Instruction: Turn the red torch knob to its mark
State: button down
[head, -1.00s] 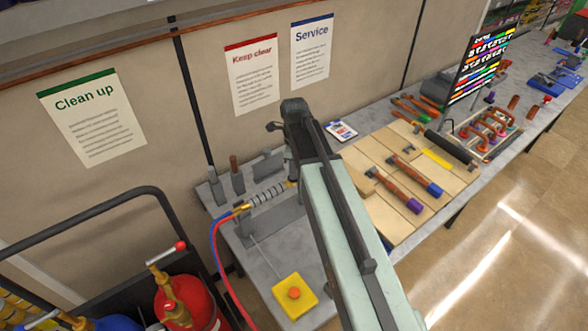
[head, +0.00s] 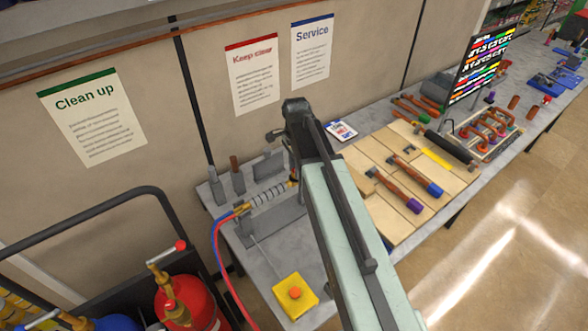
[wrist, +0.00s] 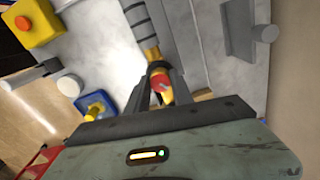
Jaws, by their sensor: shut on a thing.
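The torch (head: 268,195) lies on a grey stand at the near left of the bench, with a ribbed grey handle and brass fittings. In the wrist view its handle (wrist: 143,22) runs up from a brass neck. The red torch knob (wrist: 155,85) sits at the brass end, between the fingers of my gripper (wrist: 158,82). My gripper is shut on the knob. The fingers hide part of the knob, and I cannot make out its mark.
Red and blue hoses (head: 217,236) hang from the torch. A yellow box with an orange button (head: 295,292) stands in front of it. Grey upright pieces (head: 237,179) stand behind. A wooden board (head: 393,215) with copper pipe parts lies right of my arm.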

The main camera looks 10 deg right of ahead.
jog(key=n, duration=0.5)
jog(key=shift+n, duration=0.3)
jog(key=n, duration=0.4)
jog(key=shift+n, duration=0.4)
jog(key=c, duration=1.1)
grip_release()
notch_tip(320, 180, up, 8)
jog(key=p, duration=0.8)
jog(key=shift+d, duration=0.1)
